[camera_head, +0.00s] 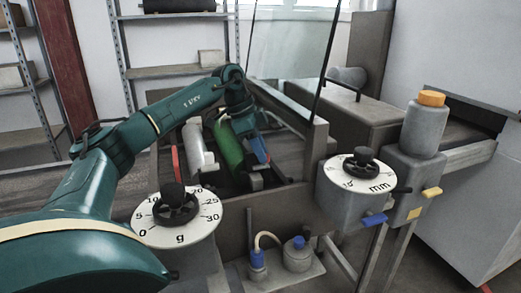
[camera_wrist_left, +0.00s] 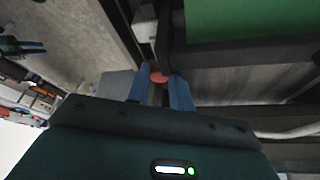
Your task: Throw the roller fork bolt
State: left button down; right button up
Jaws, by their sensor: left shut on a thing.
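My left gripper (camera_head: 262,158) reaches over the conveyor frame, just right of the green roller (camera_head: 228,150). In the left wrist view its two blue fingers (camera_wrist_left: 162,86) are shut on a small red-orange knob (camera_wrist_left: 158,77), which looks like the roller fork bolt. The knob sits beside a dark bar of the frame, and the fingers hide most of what lies below it. In the head view the gripper hides the knob. The green roller also fills the upper right of the left wrist view (camera_wrist_left: 260,18). My right gripper is not in view.
A white roller (camera_head: 197,148) lies left of the green one. Dials marked g (camera_head: 178,222) and mm (camera_head: 360,172) stand in front of the frame. A grey cylinder with an orange cap (camera_head: 425,125) stands at right. Blue-topped bottles (camera_head: 297,255) sit on a low shelf.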

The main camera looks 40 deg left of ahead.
pick_arm(q)
jog(key=shift+f, duration=0.1)
